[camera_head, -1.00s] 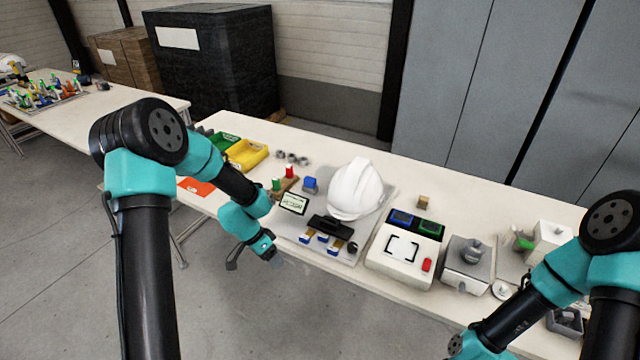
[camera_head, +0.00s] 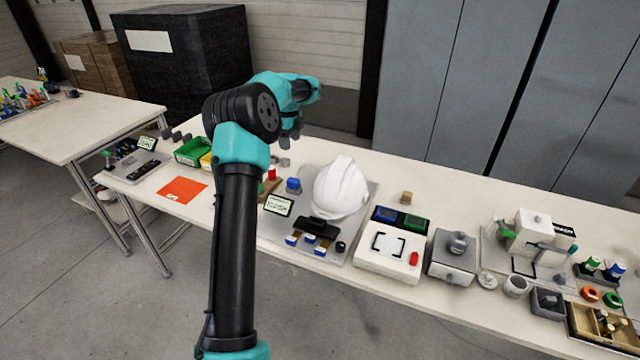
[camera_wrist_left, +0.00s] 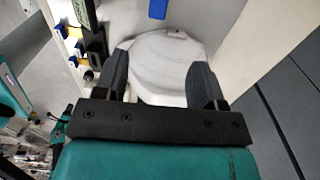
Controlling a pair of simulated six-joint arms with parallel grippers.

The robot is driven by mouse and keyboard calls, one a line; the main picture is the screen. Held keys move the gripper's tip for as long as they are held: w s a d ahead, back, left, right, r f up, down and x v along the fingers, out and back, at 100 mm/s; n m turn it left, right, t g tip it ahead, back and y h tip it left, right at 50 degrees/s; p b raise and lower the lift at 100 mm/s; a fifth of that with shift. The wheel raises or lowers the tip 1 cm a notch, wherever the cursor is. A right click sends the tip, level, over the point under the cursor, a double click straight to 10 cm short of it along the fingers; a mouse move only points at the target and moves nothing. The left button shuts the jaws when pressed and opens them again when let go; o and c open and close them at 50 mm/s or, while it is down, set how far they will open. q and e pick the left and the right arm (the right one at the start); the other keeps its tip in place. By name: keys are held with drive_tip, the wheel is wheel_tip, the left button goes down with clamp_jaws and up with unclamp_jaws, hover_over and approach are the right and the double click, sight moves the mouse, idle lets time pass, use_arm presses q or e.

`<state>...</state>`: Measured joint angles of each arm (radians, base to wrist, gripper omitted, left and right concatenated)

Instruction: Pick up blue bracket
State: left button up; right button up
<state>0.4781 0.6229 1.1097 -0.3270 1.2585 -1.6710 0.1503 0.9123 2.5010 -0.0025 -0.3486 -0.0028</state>
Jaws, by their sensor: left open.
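A small blue block (camera_head: 293,185), which looks like the blue bracket, sits left of the white helmet shell (camera_head: 341,188). In the left wrist view a blue piece (camera_wrist_left: 158,9) shows at the top edge, cut off by the frame, beyond the helmet (camera_wrist_left: 160,60). My left gripper (camera_wrist_left: 159,64) is open and empty, with the white helmet showing between and beyond its fingers. In the head view my left arm reaches over the bench, and its gripper is largely hidden behind the wrist. My right gripper is out of view.
Blue-and-yellow pieces (camera_head: 310,238) and a black part (camera_head: 316,227) lie in front of the helmet. A small sign (camera_head: 278,205) stands left of them. A white fixture (camera_head: 391,247) and blue and green bins (camera_head: 385,214) are to the right. An orange sheet (camera_head: 182,190) lies left.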

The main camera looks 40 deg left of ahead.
use_arm(q)
drive_tip(key=shift+s+a, duration=0.15)
approach(293, 180)
drive_tip(key=f, duration=0.5)
drive_tip(key=shift+a+f, duration=0.1)
drive_tip(key=shift+a, duration=0.15)
drive_tip(key=shift+f, duration=0.1)
drive_tip(key=shift+d+f, duration=0.2)
drive_tip(key=shift+f, duration=2.3)
drive_tip(key=shift+c, duration=0.5)
drive_tip(key=c, duration=0.8)
drive_tip(key=shift+r, duration=0.2)
